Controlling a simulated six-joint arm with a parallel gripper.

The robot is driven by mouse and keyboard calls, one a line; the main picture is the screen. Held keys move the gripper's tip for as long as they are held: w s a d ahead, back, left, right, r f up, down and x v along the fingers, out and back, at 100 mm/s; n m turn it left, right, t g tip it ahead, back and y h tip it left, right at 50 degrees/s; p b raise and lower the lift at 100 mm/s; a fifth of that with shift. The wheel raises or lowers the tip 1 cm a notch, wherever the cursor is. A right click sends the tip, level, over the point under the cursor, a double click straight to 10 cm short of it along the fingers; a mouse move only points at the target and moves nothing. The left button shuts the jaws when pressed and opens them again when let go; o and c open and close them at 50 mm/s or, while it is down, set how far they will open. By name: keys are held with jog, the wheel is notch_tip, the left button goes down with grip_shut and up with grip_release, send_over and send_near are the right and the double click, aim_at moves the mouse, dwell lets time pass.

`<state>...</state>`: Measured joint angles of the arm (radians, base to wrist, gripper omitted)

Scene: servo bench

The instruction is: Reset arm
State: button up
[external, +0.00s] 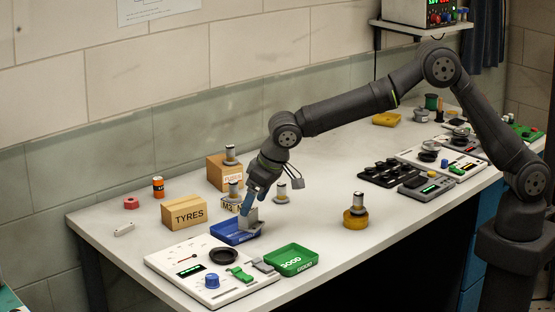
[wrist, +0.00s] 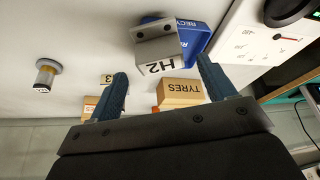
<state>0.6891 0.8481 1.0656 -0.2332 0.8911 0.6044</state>
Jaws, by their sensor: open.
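My gripper (external: 247,207) is at the left part of the bench, low over the blue tray (external: 228,236). Its two blue fingers are spread apart in the wrist view (wrist: 166,85), with nothing held between them. A grey block (external: 253,219) with two holes and an "H2" label sits at the blue tray, just beyond the fingertips. In the wrist view the block (wrist: 158,46) overlaps the tray (wrist: 197,38), whose lettering is partly hidden. I cannot tell whether the block rests wholly inside.
Close by stand a TYRES box (external: 185,212), another cardboard box (external: 222,170), a green GOOD tray (external: 291,260), and a white panel (external: 180,262) with a dial and knob. Weights on round bases stand around, one on a yellow base (external: 355,218). The centre bench is fairly clear.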

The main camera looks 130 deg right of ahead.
aim_at(251, 211)
jog(key=x, duration=0.5)
jog(key=shift+f, duration=0.3)
jog(key=r, duration=0.5)
jog(key=shift+s+d+r, duration=0.1)
jog(key=shift+s+r, duration=0.05)
jog(key=shift+s, duration=0.15)
jog(key=s+d+r, duration=0.3)
jog(key=s+r, duration=0.4)
jog(key=s, duration=0.4)
jog(key=s+d+f+m, duration=0.1)
jog(key=s+d, duration=0.4)
jog(key=s, duration=0.5)
jog(key=s+d+f+m+g, duration=0.1)
jog(key=s+d, duration=0.4)
jog(key=s, duration=0.5)
jog(key=s+d+f+m, duration=0.1)
jog(key=s+d, duration=0.3)
jog(key=s, duration=0.6)
jog(key=shift+w+d+f, duration=0.3)
jog(key=shift+w+f, duration=0.55)
jog(key=shift+w, duration=0.5)
jog(key=shift+w+d+f, duration=0.3)
jog(key=shift+w+f, duration=0.6)
jog(key=shift+w, duration=0.5)
jog(key=shift+w+d+f, duration=0.3)
jog(key=shift+w+f, duration=0.55)
jog(key=shift+w, duration=0.5)
